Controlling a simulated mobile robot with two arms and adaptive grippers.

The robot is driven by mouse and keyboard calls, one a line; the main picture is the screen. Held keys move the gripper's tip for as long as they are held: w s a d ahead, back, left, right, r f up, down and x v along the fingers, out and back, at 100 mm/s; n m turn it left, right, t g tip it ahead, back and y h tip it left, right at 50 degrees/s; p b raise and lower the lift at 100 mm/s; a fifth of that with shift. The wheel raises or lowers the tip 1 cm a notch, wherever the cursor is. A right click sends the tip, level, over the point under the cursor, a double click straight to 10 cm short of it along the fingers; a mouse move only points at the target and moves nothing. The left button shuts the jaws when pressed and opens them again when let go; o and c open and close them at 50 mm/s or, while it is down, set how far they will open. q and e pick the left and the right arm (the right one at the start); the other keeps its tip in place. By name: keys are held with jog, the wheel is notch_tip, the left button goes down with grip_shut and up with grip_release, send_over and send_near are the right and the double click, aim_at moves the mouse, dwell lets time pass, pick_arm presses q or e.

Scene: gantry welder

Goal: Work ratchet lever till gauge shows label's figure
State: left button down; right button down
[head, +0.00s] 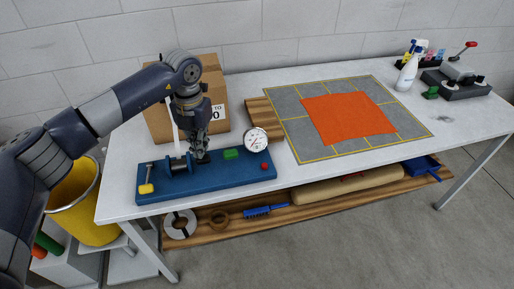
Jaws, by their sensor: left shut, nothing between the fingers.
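A blue base plate (215,178) lies on the near left of the table. It carries a dark drum-like mechanism (178,165), from which a pale lever-like bar (175,135) seems to rise. A round white gauge (257,139) stands at the base's right end; its reading is too small to tell. A cardboard box (158,122) behind bears a white label (217,112), partly hidden by my arm, with only a "0" visible. My left gripper (201,157) is shut and empty, pointing down just right of the drum; I cannot tell if it touches anything. My right gripper is out of view.
The base also holds a green block (231,154), a red knob (264,166) and a yellow-ended piece (146,188). A grey mat (285,125) with an orange cloth (348,118) lies to the right. A spray bottle (407,72) stands at the back right. The table's right front is clear.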

pick_arm(q)
jog(key=shift+s+d+f+b, duration=0.1)
jog(key=shift+s+f+b, duration=0.15)
jog(key=shift+f, duration=0.35)
jog(key=shift+s+f+b, duration=0.15)
jog(key=shift+f+b, duration=0.2)
jog(key=shift+f, duration=0.2)
jog(key=f+b, duration=0.1)
jog(key=s+f+b, duration=0.1)
jog(key=shift+s+d+f, duration=0.1)
jog(key=shift+d+f, duration=0.05)
jog(key=shift+f, duration=0.35)
jog(key=f+b, duration=0.1)
jog(key=s+f, duration=0.1)
jog(key=shift+s+d+f+b, duration=0.2)
jog(key=shift+f+b, duration=0.1)
jog(key=shift+b, duration=0.1)
